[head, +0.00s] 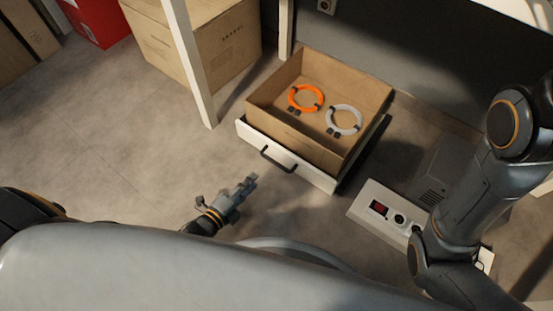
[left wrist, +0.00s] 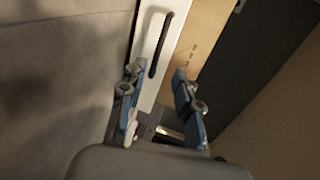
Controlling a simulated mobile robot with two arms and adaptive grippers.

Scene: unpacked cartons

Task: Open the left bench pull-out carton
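The pull-out has a white front (head: 312,172) with a dark bar handle (head: 278,159). It carries an open-topped cardboard carton (head: 342,75) and stands out from under the bench, with a dark rail along its right side. An orange coil (head: 305,98) and a white coil (head: 343,120) lie inside the carton. My left gripper (head: 249,185) is just in front of the white front, below and left of the handle, apart from it. In the left wrist view its fingers (left wrist: 157,84) are spread and empty, with the handle (left wrist: 160,46) beyond them. My right gripper is out of view.
A closed cardboard box (head: 225,45) stands at the back left behind a white bench leg (head: 189,62). A red box (head: 98,20) is farther left. A white socket unit (head: 383,211) lies on the floor to the right. The floor at left is clear.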

